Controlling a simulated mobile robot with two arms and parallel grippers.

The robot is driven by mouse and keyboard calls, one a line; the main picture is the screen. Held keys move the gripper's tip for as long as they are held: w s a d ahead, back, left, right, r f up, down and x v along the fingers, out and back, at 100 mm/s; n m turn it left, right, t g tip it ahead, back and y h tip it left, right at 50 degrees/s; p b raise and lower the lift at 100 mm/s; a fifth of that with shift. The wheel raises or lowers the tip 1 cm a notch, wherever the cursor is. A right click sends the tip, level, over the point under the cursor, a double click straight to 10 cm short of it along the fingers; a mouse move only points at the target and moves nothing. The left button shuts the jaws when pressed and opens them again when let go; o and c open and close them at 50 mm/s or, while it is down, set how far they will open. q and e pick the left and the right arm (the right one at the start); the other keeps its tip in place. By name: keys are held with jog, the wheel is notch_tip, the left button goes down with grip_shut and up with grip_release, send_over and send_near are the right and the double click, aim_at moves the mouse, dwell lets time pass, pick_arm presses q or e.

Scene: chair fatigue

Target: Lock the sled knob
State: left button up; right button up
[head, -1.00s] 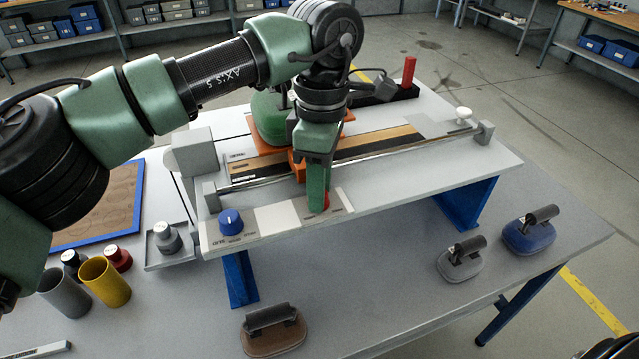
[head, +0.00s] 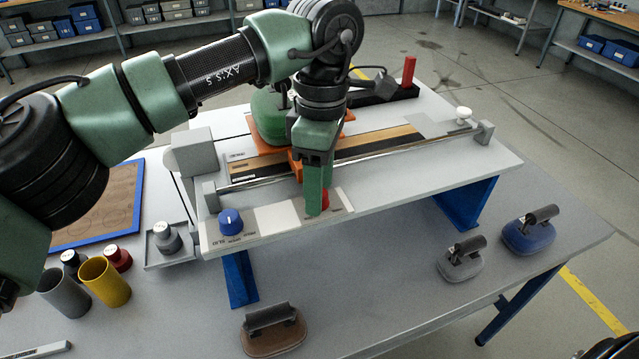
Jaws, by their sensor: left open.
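My left gripper (head: 315,207) reaches down over the front edge of the light grey test bench (head: 420,170). Its green fingers point down and are seen nearly edge-on, and the gap between them is hidden. A small red part (head: 325,198), perhaps the knob, shows just behind and right of the fingers, mostly covered by them. I cannot tell whether they touch it. The orange sled (head: 296,165) sits on the rail behind the gripper, partly hidden by it. A green rounded body (head: 268,118) stands behind. My right gripper is out of view.
A blue knob (head: 230,222) stands on the bench's front left, and a white knob (head: 463,113) at the rail's right end. A red upright handle (head: 408,70) is at the back. Cups, including a yellow one (head: 105,282), and several handled blocks (head: 272,331) lie around the bench.

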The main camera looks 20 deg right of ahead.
pick_arm(q)
jog(key=r, duration=0.7)
jog(key=shift+w+d+r+b, duration=0.15)
jog(key=shift+w+r+b, duration=0.05)
jog(key=shift+r+b, duration=0.15)
